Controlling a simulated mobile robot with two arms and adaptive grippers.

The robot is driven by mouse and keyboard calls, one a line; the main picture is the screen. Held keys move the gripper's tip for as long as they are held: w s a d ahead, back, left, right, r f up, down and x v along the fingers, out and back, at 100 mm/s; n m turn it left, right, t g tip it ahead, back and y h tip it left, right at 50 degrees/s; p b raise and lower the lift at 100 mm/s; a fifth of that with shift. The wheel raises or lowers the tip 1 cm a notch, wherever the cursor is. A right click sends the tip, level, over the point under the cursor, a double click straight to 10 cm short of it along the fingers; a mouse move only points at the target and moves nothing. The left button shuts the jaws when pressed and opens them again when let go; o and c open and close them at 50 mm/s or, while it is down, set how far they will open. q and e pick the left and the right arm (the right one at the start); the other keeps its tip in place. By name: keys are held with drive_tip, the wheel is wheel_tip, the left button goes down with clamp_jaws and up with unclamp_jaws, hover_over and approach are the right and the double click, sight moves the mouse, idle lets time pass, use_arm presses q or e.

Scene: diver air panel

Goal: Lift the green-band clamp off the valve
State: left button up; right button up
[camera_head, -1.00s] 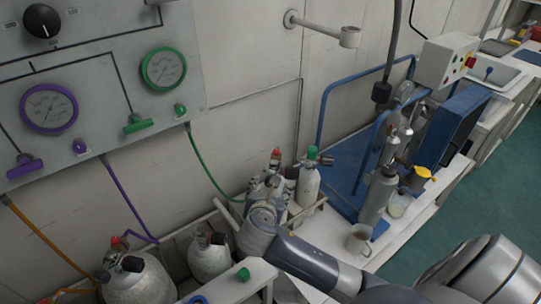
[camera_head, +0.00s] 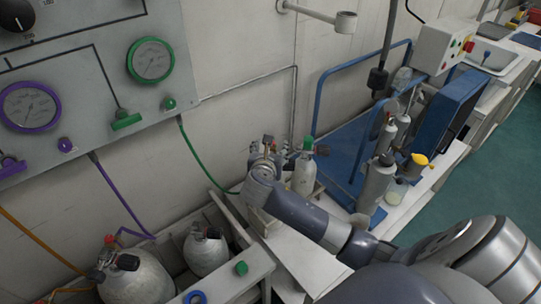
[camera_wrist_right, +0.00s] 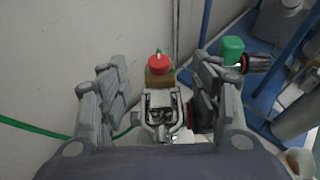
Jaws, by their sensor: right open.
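In the right wrist view, a metal yoke clamp (camera_wrist_right: 160,108) sits around a valve with a red knob (camera_wrist_right: 159,63). A green hose (camera_wrist_right: 40,128) runs in from the left toward the clamp; a green band on it is not clear. My right gripper (camera_wrist_right: 162,92) is open, with its fingers on either side of the clamp and valve. I cannot tell whether either finger touches. In the head view my right gripper (camera_head: 265,160) is over the valve and hides most of it, and the green hose (camera_head: 208,170) hangs from the panel toward it. My left gripper is out of view.
A pale cylinder (camera_head: 303,177) with a green cap (camera_head: 308,143) stands close to the right of my gripper. The wall panel (camera_head: 90,75) is at left. Several grey bottles and a blue frame (camera_head: 330,95) stand to the right. Two cylinders (camera_head: 140,280) (camera_head: 207,250) stand in the near rack.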

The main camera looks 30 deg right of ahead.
drive_tip(key=shift+w+d+f, duration=0.2)
drive_tip(key=shift+w+d, duration=0.15)
drive_tip(key=shift+w, duration=0.1)
drive_tip(key=shift+w+d+f, duration=0.15)
drive_tip(key=shift+w+d, duration=0.05)
drive_tip(key=shift+s+a, duration=0.1)
drive_tip(key=shift+c, duration=0.5)
clamp_jaws()
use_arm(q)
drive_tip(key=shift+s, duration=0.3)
use_arm(e)
drive_tip(key=shift+r, duration=0.4)
wheel_tip(320, 180, up, 10)
drive_tip(key=shift+f+p, duration=0.25)
drive_tip(key=shift+p, duration=0.05)
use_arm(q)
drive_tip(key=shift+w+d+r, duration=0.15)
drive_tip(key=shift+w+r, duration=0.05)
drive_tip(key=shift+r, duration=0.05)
